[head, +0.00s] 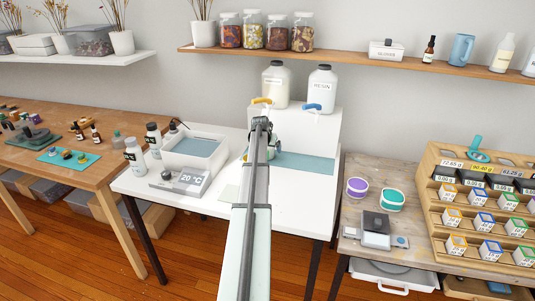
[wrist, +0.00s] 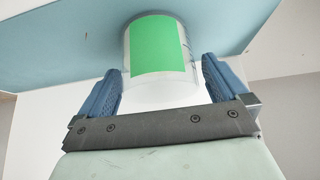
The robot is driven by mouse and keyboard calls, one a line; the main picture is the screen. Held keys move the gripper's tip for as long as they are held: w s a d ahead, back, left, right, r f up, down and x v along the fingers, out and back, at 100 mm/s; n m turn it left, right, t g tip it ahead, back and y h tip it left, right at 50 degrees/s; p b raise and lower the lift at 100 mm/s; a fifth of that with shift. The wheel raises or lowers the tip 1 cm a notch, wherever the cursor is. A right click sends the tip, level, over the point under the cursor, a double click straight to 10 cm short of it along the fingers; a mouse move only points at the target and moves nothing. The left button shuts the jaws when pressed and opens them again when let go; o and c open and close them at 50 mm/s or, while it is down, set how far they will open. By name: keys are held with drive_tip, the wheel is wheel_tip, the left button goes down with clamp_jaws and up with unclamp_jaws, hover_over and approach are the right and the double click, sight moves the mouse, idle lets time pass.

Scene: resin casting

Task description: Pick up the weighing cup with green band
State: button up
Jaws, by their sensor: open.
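The weighing cup with green band (wrist: 158,45) is a clear cup with a wide bright green band, at the upper middle of the wrist view against a blue mat (wrist: 60,45). My gripper (wrist: 162,70) is open. Its two blue fingers reach toward the cup from either side, and the cup's near end lies in the gap between them. I cannot tell whether either finger touches it. In the head view my arm covers most of the cup's spot on the white table, and only small bits of green show beside the arm.
Two large bottles (head: 276,85) (head: 322,89) with taps stand on a white stand (head: 320,125) behind my arm. A bath with a 20 °C display (head: 190,179) is to the left. Purple (head: 357,187) and teal (head: 392,199) tubs and a small scale (head: 376,238) sit on the right table.

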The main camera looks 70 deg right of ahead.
drive_tip(key=shift+d+f, duration=0.1)
drive_tip(key=shift+f, duration=0.15)
drive_tip(key=c, duration=1.2)
drive_tip(key=shift+r, duration=0.15)
drive_tip(key=shift+r, duration=1.25)
drive_tip(key=shift+s+a+r, duration=0.1)
drive_tip(key=shift+s+a, duration=1.4)
drive_tip(key=shift+s, duration=0.95)
drive_tip(key=shift+s+a+r, duration=0.15)
drive_tip(key=shift+s+a, duration=1.35)
drive_tip(key=shift+s, duration=0.9)
drive_tip(key=shift+s+a+r, duration=0.1)
drive_tip(key=shift+s+a, duration=1.4)
drive_tip(key=shift+s, duration=0.95)
drive_tip(key=shift+a, duration=0.15)
